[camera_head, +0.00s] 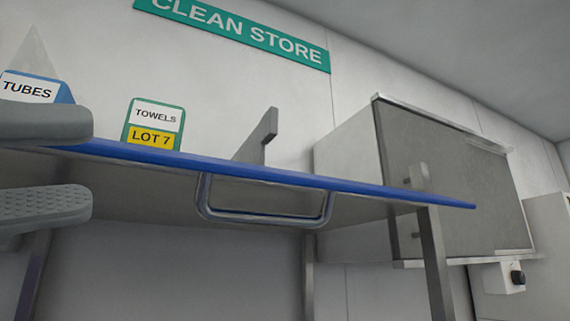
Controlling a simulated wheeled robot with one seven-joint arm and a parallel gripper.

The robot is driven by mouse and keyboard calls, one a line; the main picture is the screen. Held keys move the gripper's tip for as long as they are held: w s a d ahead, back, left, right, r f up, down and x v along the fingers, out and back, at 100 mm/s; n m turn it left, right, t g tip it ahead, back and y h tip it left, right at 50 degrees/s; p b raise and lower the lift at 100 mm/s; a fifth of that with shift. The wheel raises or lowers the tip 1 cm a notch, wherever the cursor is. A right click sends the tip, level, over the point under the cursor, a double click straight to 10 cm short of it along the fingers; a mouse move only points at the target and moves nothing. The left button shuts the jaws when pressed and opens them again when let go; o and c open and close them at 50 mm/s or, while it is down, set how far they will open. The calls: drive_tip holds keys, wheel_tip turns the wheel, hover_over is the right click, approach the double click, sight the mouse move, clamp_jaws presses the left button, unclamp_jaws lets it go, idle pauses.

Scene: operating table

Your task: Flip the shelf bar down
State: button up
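The shelf (120,165) is seen from below, with a blue front edge sloping down to the right. A U-shaped metal bar (265,216) hangs below this edge near the middle, with both ends up at the shelf. My gripper (88,163) is at the left of the view, its two grey fingers one above the other with a wide gap. It is open and holds nothing visible. It is well left of the bar and does not touch it. The upper finger covers part of the shelf's left end.
A towels box (154,124) and a tubes box (60,88) stand on the shelf, with a grey upright plate (262,138) right of them. Metal posts (437,265) stand below the shelf. A grey wall cabinet (455,180) is at right. The space between gripper and bar looks clear.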

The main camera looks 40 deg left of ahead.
drive_tip(key=w+a+f+m+h, duration=0.3)
drive_tip(key=w+a+m+h, duration=0.15)
drive_tip(key=w+m, duration=0.45)
drive_tip(key=p+x, duration=0.1)
drive_tip(key=x, duration=0.4)
drive_tip(key=d+p+x, duration=0.1)
drive_tip(key=x, duration=0.2)
drive_tip(key=shift+f+p, duration=0.25)
drive_tip(key=shift+p, duration=0.1)
clamp_jaws()
